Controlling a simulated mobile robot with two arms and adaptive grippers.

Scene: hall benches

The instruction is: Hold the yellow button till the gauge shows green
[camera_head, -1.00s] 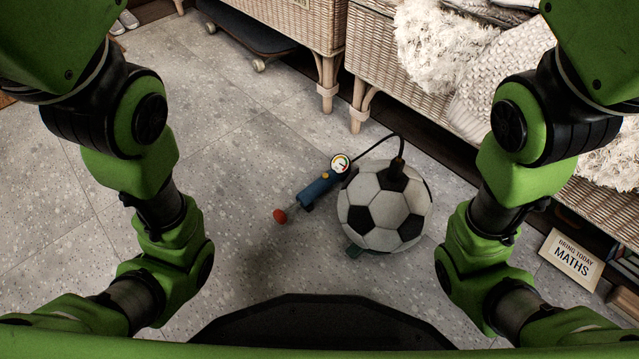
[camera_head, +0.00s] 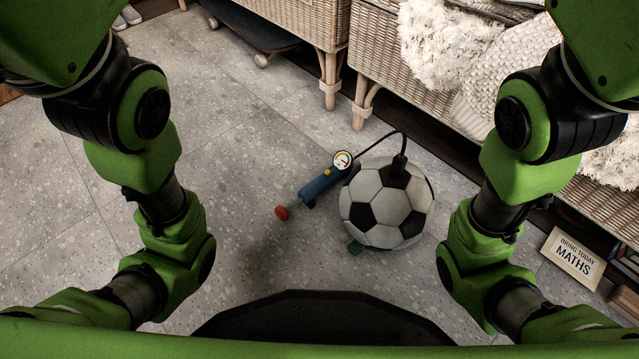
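A blue hand pump (camera_head: 318,187) lies on the grey tiled floor in front of me, with a red knob (camera_head: 281,212) at its lower left end. A small yellow button (camera_head: 327,173) sits on the pump near the gauge. The round gauge (camera_head: 342,160) has a white face with coloured marks; its needle is too small to read surely. A black hose runs from the gauge end to the top of a black and white football (camera_head: 386,207).
Wicker benches (camera_head: 420,85) with a fluffy white throw (camera_head: 450,45) stand along the back right. A skateboard (camera_head: 250,28) is under the left bench. A "Bring today maths" card (camera_head: 571,258) is at right. The floor left of the pump (camera_head: 235,130) is clear.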

